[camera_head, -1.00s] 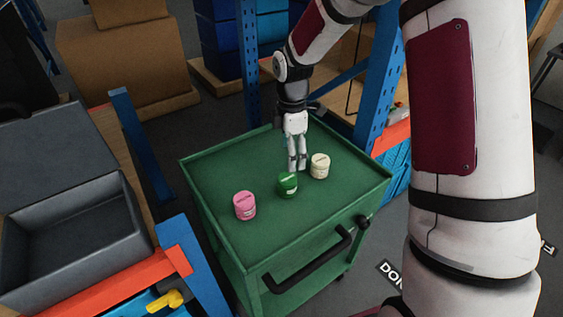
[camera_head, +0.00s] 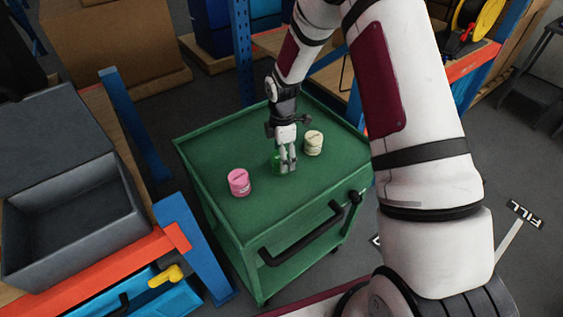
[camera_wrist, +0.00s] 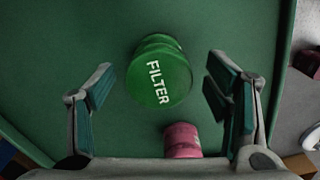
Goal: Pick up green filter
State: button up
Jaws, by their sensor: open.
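The green filter (camera_wrist: 159,75) stands on the green cart top, with the white word FILTER on it. In the wrist view it lies between my open fingers, a little beyond their tips and apart from both. In the head view the green filter (camera_head: 276,161) is mostly hidden behind my gripper (camera_head: 287,168), which is low over the cart. In the wrist view my gripper (camera_wrist: 165,92) is open and empty.
A pink filter (camera_head: 239,182) stands to the left on the cart (camera_head: 205,168) and a cream filter (camera_head: 313,143) to the right. The pink one also shows in the wrist view (camera_wrist: 182,140). A grey bin (camera_head: 70,228) is at left; blue posts stand behind.

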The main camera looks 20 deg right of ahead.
jog(key=shift+f, duration=1.35)
jog(key=shift+w, duration=0.1)
jog(key=shift+c, duration=0.3)
jog(key=c, duration=1.1)
jog(key=shift+c, duration=0.2)
